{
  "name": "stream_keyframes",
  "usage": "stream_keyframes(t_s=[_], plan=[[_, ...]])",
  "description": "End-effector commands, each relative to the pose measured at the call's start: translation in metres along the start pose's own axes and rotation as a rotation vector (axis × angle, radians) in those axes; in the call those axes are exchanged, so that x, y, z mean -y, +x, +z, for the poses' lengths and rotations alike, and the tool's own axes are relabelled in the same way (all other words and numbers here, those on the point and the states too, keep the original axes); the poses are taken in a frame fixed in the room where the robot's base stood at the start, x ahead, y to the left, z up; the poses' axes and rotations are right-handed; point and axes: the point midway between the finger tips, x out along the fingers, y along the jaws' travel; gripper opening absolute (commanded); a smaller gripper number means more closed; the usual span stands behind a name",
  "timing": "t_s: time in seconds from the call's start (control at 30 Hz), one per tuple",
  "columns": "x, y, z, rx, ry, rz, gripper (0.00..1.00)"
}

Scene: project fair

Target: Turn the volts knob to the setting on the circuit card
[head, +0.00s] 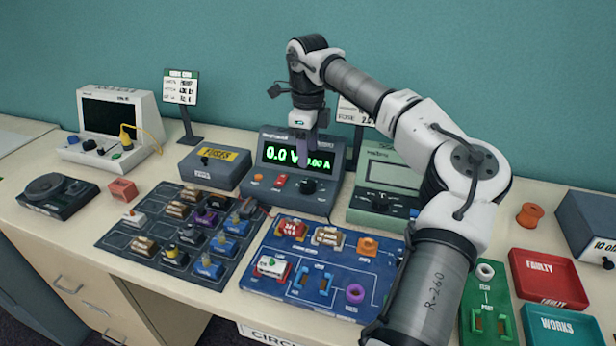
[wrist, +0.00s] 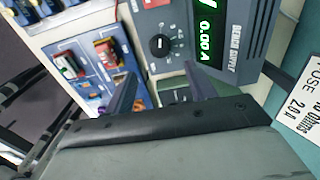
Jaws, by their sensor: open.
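The bench supply (head: 262,178) is a dark grey box at the back middle with a green display reading 0.0 V and 0.00 A. Its black volts knob (head: 309,186) is low on the front, right of a red switch. In the wrist view the knob (wrist: 159,46) shows a white pointer mark. My gripper (head: 303,150) hangs in front of the display, above the knob. Its fingers (wrist: 158,72) are open, empty and apart from the knob. A white card (wrist: 302,105) behind the supply partly reads "10 Ohms" and "FUSE 2.0 A"; my arm partly hides it in the head view (head: 350,112).
A blue circuit board (head: 262,286) and a dark parts board (head: 118,238) lie in front. A green meter (head: 385,180) stands close right of the supply. A second card (head: 181,87) stands at left, its text too small to read. Red (head: 545,262) and green trays are at right.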

Motion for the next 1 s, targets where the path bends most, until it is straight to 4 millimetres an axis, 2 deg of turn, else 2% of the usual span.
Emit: stream_keyframes(t_s=[0.2,0.43,0.6,0.87,1.0], plan=[[-0.001,0.046,0.001,0.002,-0.001,0.004,0.55],[-0.001,0.080,0.001,0.003,-0.001,0.003,0.55],[-0.001,0.090,0.002,0.003,-0.002,0.000,0.55],[-0.001,0.092,0.002,0.003,-0.002,0.000,0.55],[-0.001,0.092,0.002,0.003,-0.002,0.000,0.38]])
